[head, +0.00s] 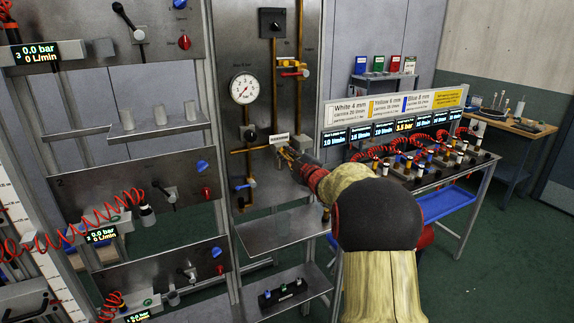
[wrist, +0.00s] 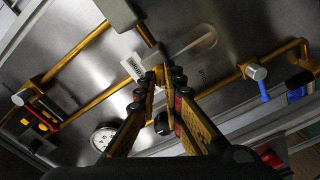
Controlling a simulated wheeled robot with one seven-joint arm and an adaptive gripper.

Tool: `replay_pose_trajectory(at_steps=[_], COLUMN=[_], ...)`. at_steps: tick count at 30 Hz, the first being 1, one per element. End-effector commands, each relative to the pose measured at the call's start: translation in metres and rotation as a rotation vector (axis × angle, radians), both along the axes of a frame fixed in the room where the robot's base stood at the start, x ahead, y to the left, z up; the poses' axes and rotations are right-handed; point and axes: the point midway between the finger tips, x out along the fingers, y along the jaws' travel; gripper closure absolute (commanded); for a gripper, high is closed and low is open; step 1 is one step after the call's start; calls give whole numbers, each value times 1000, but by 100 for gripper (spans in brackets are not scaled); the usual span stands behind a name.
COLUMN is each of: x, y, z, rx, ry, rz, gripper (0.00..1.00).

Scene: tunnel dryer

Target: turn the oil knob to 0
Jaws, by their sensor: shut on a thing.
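My gripper (wrist: 162,80) is shut on a small brass-coloured part (wrist: 158,73) by the pipe on the steel panel; this appears to be the oil knob. The fingers cover most of it, and no scale or pointer setting can be read. A small white label (wrist: 133,67) sits right beside the fingertips; its text is too small to read. In the head view my gripper (head: 287,153) reaches the panel just below this label (head: 278,139), and the knob is hidden there.
A round gauge (head: 244,88) is above left of my gripper. A red-handled valve (head: 293,68) is above. A bare metal shelf (head: 285,226) lies below. A bench of hoses (head: 430,175) stands right.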

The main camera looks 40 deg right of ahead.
Motion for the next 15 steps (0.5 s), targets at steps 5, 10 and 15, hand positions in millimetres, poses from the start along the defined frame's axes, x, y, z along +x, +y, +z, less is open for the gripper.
replay_pose_trajectory(at_steps=[5,10,15], x=[0,0,0], y=[1,1,1], z=[-6,-6,-6], rx=[-161,-298,-407], ry=[37,71,99], rz=[0,1,0], gripper=[100,100,100])
